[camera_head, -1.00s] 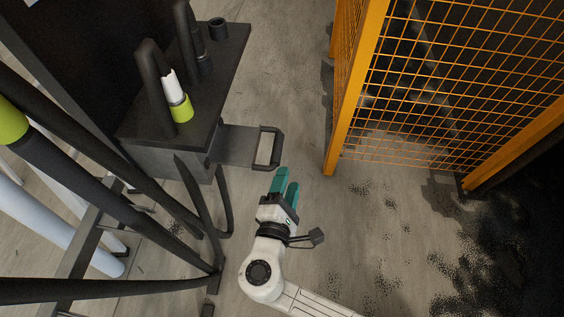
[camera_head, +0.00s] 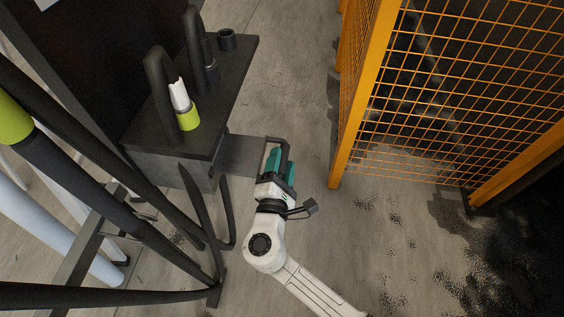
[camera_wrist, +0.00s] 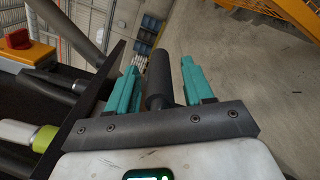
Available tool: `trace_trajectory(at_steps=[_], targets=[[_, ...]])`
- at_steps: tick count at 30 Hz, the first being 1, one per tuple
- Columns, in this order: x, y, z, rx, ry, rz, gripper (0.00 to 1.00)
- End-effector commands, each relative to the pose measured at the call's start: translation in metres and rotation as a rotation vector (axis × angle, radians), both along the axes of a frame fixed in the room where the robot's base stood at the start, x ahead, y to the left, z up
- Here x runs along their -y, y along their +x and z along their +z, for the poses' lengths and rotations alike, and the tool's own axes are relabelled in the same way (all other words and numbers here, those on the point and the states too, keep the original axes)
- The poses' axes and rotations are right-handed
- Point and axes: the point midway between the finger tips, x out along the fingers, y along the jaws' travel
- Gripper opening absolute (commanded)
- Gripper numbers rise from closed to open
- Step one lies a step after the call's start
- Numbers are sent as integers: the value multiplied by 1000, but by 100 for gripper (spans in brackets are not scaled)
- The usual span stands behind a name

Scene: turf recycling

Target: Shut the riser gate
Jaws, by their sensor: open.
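The riser gate (camera_head: 240,155) is a flat grey plate sticking out from the right side of a dark box (camera_head: 150,130). A dark looped handle (camera_head: 274,139) is at its outer end. My gripper (camera_head: 280,161) is at this handle with its teal fingers open. In the wrist view, the dark round handle bar (camera_wrist: 158,80) lies between the two open fingers of my gripper (camera_wrist: 159,68), with a gap visible beside the right finger. The gate plate itself is not clear in the wrist view. The fingers partly hide the handle's outer bar in the head view.
An orange mesh fence (camera_head: 440,100) stands to the right, with bare floor (camera_head: 285,70) between it and the box. Dark hoses (camera_head: 110,190) and pale pipes (camera_head: 50,225) fill the left. A white and lime fitting (camera_head: 185,108) stands on the box top.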

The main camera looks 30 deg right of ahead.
Motion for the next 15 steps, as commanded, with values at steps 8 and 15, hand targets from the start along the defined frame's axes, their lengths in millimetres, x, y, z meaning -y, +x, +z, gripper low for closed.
trace_trajectory(at_steps=[8, 15], targets=[[3, 3, 0, 0, 0, 0, 52], [3, 3, 0, 0, 0, 0, 36]])
